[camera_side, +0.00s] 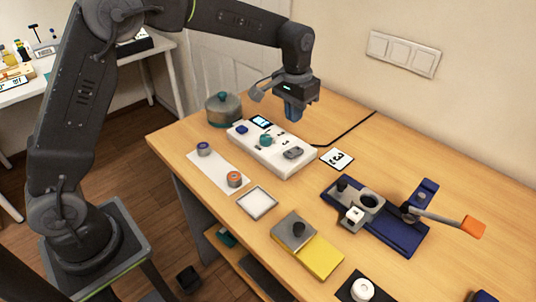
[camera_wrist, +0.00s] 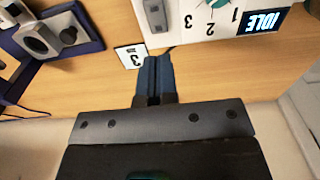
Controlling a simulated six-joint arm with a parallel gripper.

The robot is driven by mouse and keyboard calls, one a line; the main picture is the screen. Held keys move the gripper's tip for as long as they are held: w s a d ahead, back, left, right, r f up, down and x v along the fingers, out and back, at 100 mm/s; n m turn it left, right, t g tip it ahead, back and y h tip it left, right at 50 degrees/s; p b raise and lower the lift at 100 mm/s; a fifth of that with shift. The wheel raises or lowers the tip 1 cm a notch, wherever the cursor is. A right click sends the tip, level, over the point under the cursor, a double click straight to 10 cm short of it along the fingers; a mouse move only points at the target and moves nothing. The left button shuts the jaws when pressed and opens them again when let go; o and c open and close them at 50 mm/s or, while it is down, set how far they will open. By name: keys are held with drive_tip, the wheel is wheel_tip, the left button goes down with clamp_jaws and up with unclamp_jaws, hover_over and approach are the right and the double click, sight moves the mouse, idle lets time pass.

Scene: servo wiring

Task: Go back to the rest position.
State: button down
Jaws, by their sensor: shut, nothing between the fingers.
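My gripper (camera_side: 293,110) is shut and empty. It hangs above the back part of the white device box (camera_side: 259,148), clear of it. In the wrist view my gripper's dark blue fingers (camera_wrist: 154,72) are together, with nothing between them. The device box has a small lit screen (camera_side: 261,122), a teal knob (camera_side: 266,140) and a grey part on its right end. In the wrist view the screen (camera_wrist: 264,22) reads IDLE.
A card marked 3 (camera_side: 337,159) lies beside the box. A blue fixture (camera_side: 377,219) with an orange-handled lever (camera_side: 472,227) stands at right. A white tray (camera_side: 257,202) and yellow block (camera_side: 321,256) lie in front.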

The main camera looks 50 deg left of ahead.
drive_tip(key=s+a+r+t, duration=0.2)
drive_tip(key=s+r, duration=0.3)
drive_tip(key=s, duration=0.5)
drive_tip(key=s+a+r+t, duration=0.2)
drive_tip(key=s+r, duration=0.4)
drive_tip(key=s, duration=0.4)
drive_tip(key=s+f+t, duration=0.1)
drive_tip(key=s+f, duration=0.2)
drive_tip(key=s, duration=0.6)
